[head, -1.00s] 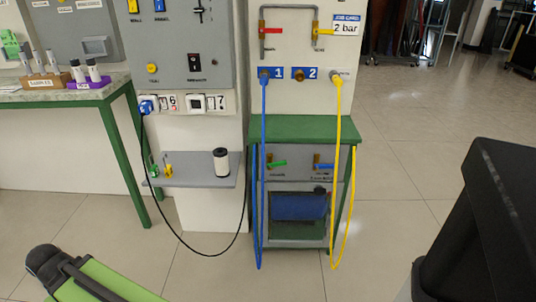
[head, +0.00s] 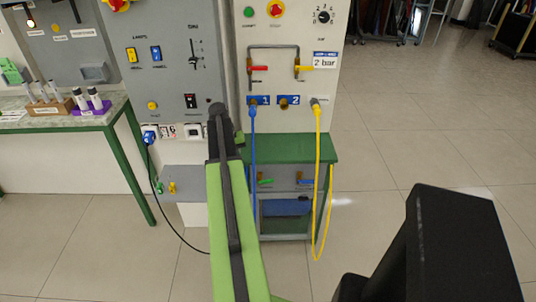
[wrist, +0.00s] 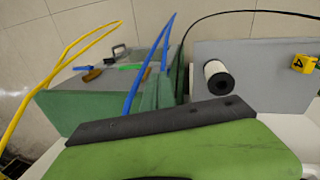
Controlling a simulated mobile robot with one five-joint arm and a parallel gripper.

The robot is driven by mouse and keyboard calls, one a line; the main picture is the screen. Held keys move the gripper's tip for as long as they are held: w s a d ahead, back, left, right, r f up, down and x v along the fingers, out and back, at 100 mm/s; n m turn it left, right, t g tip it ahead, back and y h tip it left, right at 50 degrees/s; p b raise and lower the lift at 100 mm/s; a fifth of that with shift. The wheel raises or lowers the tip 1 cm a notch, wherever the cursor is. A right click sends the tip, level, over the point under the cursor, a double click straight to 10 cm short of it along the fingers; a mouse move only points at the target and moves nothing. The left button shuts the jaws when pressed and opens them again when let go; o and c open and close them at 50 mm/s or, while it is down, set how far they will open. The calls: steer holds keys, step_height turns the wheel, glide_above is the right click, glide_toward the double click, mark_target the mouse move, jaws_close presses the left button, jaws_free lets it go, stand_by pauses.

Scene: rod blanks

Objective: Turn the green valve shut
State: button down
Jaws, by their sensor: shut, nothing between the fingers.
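The green valve's lever (head: 265,182) is on the grey lower panel under the green bench top, just right of the blue hose. It points sideways to the right. In the wrist view the green lever (wrist: 130,67) shows small, between the yellow and blue hoses. My gripper (wrist: 165,120) shows as a broad green body with a dark front edge along the bottom of the wrist view. It is shut and empty, apart from the lever. In the head view my raised green arm covers the area left of the valve, and the fingertips cannot be made out.
A blue-handled valve (head: 306,182) sits right of the green one. The blue hose (head: 253,145) and yellow hose (head: 317,190) hang in front of the bench (head: 290,148). A grey shelf with a white roll (wrist: 214,75) is beside it.

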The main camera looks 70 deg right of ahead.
step_height(320, 180, up, 3)
steer(key=m+p, duration=0.1)
steer(key=m, duration=0.1)
glide_above(268, 180)
steer(key=w, duration=0.3)
steer(key=b+x, duration=0.9)
steer(key=a+b+x, duration=0.1)
steer(key=b+x, duration=0.3)
steer(key=x, duration=0.1)
steer(key=shift+a+b, duration=0.15)
steer(key=shift+b, duration=0.25)
steer(key=shift+r, duration=0.1)
steer(key=shift+s, duration=0.1)
